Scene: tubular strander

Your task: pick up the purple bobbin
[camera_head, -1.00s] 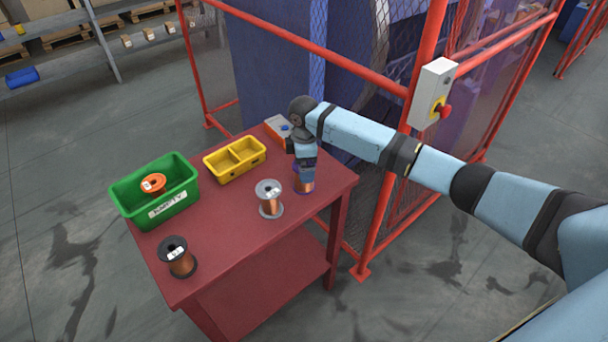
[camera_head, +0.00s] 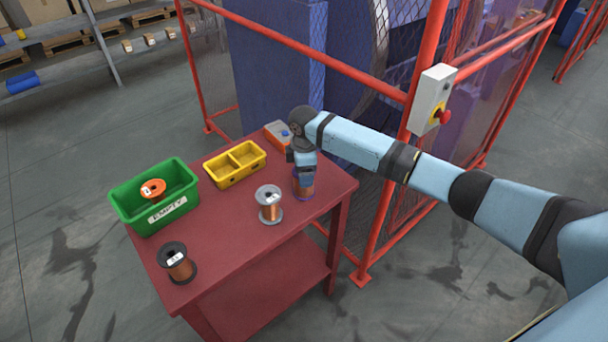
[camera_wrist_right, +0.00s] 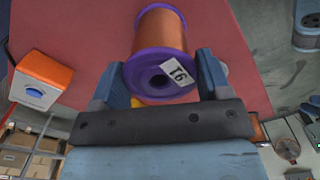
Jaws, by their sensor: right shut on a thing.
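The purple bobbin (camera_head: 304,187), with purple flanges and copper-orange wire, stands at the right end of the red table (camera_head: 240,240). My right gripper (camera_head: 304,172) reaches down over it from above and hides its top. In the right wrist view the purple bobbin (camera_wrist_right: 160,62) sits between the two fingers of my right gripper (camera_wrist_right: 160,80), with a white label reading 16 or 91 on its flange. The right gripper is shut on it. I cannot tell whether the bobbin is clear of the table top. My left gripper is not in view.
A grey bobbin (camera_head: 269,207) stands close to the left of the purple one. A black bobbin (camera_head: 177,264) stands at the front left. A green bin (camera_head: 125,200) holding an orange bobbin (camera_head: 153,188), a yellow tray (camera_head: 232,174) and an orange-white box (camera_head: 276,132) line the back. A red fence stands behind.

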